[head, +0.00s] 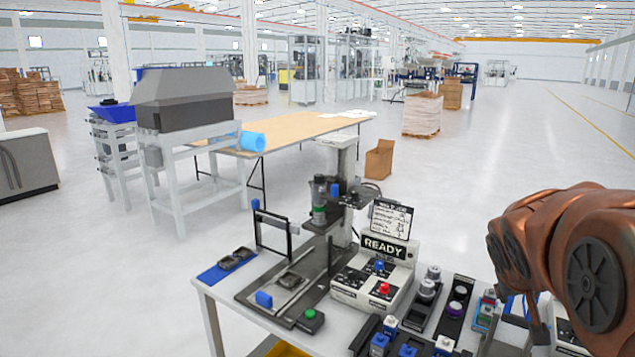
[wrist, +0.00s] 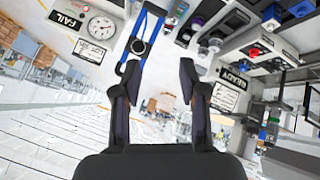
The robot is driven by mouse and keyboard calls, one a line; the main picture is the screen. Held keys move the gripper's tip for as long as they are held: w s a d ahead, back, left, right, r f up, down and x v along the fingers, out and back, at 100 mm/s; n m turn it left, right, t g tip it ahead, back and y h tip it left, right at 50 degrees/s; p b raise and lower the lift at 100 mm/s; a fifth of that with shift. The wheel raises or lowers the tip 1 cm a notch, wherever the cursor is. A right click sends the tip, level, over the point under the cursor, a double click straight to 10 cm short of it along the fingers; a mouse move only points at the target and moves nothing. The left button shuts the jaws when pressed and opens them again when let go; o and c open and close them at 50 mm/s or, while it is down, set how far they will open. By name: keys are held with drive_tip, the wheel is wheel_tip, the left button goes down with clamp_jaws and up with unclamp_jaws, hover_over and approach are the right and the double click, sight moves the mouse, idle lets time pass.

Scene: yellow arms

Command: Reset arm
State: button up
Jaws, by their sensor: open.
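My arm (head: 570,262), copper-coloured, reaches in from the right edge of the head view. Its lower end hangs past the right part of the workbench, and I cannot make out the gripper there. In the wrist view my gripper (wrist: 160,66) is open, its two dark fingers wide apart with nothing between them. A blue strap or frame (wrist: 150,22) with a black round part shows beyond the left fingertip; I cannot tell whether they touch. The wrist view is tilted, with the bench things in its upper right.
The white workbench (head: 207,318) carries a READY control box (head: 345,291) with a red button (head: 384,288), a press-like stand (head: 343,222), and trays of small parts (head: 425,298). A wooden-topped table (head: 310,128) stands behind. Open floor (head: 480,150) lies beyond the bench.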

drive_tip(key=s+a+f+g+y, duration=0.2)
drive_tip(key=s+a+f, duration=0.2)
drive_tip(key=s+a, duration=0.3)
drive_tip(key=s+a+f+n+g+y, duration=0.1)
drive_tip(key=s+a+f+g+y, duration=0.1)
drive_tip(key=s+a, duration=0.5)
drive_tip(key=s+a+f+n+g+y, duration=0.1)
drive_tip(key=s+a+f+g, duration=0.2)
drive_tip(key=s+a+f, duration=0.4)
drive_tip(key=s, duration=0.5)
drive_tip(key=shift+y, duration=0.4)
drive_tip(key=shift+a, duration=0.1)
